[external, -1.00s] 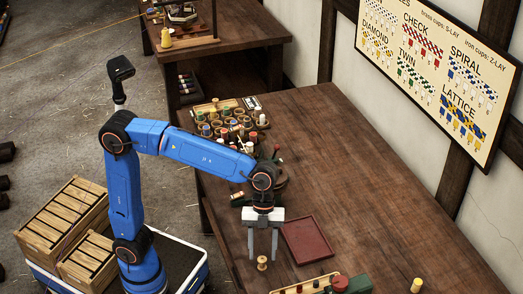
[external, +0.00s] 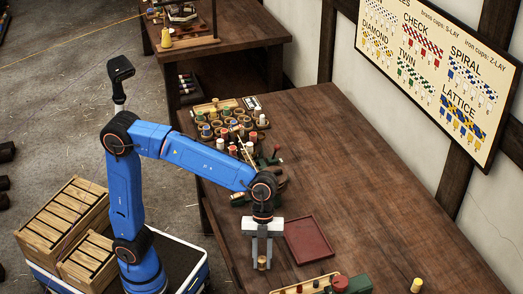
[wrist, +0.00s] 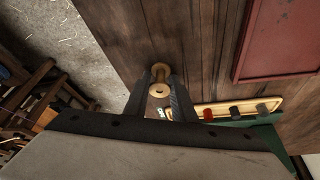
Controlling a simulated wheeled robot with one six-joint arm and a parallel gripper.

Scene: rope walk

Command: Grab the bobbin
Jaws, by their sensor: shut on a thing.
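A small wooden bobbin (external: 262,263) stands upright on the brown table, near its left front edge in the external view. It looks bare, with no thread on it. My gripper (external: 262,258) points down over it, with its fingers closed on the bobbin from both sides. In the wrist view the bobbin (wrist: 160,84) shows between the two fingertips (wrist: 160,80), its round flange toward the camera. Its lower end seems to be still at the table.
A red tray (external: 309,241) lies just right of the gripper. A wooden rack with coloured pegs (external: 305,285) and a green block (external: 358,285) stand in front. A holder with several bobbins (external: 228,125) is farther back. The table's right side is mostly clear.

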